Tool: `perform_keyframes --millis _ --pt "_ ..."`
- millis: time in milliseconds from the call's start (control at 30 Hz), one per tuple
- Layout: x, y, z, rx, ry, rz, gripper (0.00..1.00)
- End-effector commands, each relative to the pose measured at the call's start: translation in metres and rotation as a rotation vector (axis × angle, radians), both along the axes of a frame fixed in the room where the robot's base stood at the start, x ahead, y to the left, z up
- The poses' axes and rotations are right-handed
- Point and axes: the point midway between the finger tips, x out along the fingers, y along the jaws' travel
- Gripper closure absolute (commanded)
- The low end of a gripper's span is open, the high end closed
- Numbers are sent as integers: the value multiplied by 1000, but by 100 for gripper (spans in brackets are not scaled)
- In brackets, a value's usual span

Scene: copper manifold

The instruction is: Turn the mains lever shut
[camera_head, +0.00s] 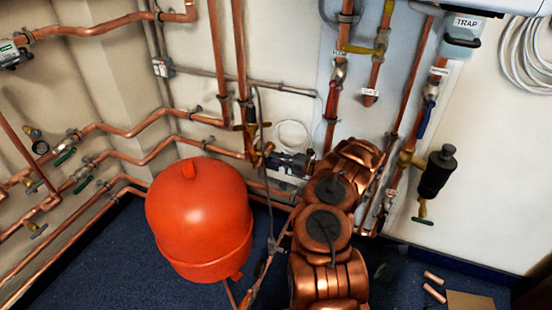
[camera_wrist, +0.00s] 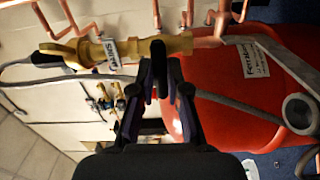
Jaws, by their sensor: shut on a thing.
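The mains valve (camera_wrist: 178,45) is a brass body on a copper pipe, with a white tag (camera_wrist: 111,54) beside it that seems to read MAINS. It runs across the upper part of the wrist view. A dark lever (camera_wrist: 158,52), seen nearly end-on, stands in front of the brass. My gripper (camera_wrist: 160,78) is shut on this lever, its dark fingers on either side. In the head view the brass valve (camera_head: 251,128) is on the vertical pipe behind the red vessel. My gripper (camera_head: 274,159) reaches it from the right; the lever's angle is unclear.
The red vessel (camera_head: 199,220) stands close below and left of my gripper; it also fills the right of the wrist view (camera_wrist: 215,115). A grey hose (camera_wrist: 55,65) passes near the valve. Copper pipes (camera_head: 120,150) line the walls. Loose pipe pieces (camera_head: 433,285) lie on the blue floor at right.

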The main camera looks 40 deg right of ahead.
Motion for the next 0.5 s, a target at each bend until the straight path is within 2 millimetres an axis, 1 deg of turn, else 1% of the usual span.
perform_keyframes --millis 33,233,267,500 --pt "0 -1 0 0 1 -2 83" --pt "0 0 0 -1 1 -1 62" --pt "0 0 0 -1 1 -1 61" --pt "0 0 0 -1 1 0 61"
